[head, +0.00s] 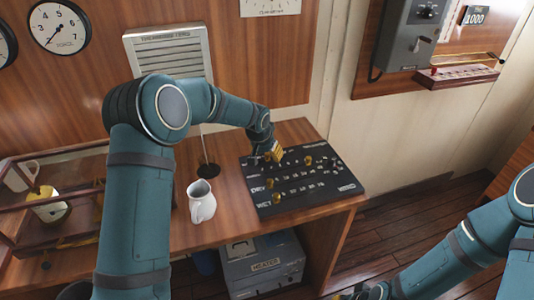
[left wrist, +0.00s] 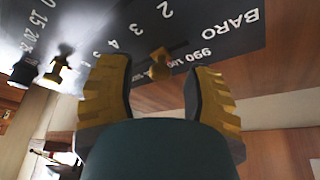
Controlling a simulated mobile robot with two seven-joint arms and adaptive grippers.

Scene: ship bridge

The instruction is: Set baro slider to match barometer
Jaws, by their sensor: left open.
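The black slider board (head: 335,195) lies on the wooden desk, with several brass knobs on it. In the left wrist view, the BARO label (left wrist: 238,25) and a row of numbers, with 990 readable, mark one track. Its brass baro slider knob (left wrist: 159,64) shows between my fingertips. My left gripper (left wrist: 153,84) is open around the knob's sides; I cannot tell whether it touches. In the head view my left gripper (head: 275,153) is at the board's far left part. My right gripper (head: 370,292) is at the bottom edge, partly cut off. I cannot identify the barometer for certain.
A white jug (head: 202,202) stands left of the board, close to my left arm. A wood-framed glass case (head: 20,222) is at the left. A round dial (head: 59,27) and a small 1000 sign (head: 476,16) are on the walls. A grey heater box (head: 262,265) is below the desk.

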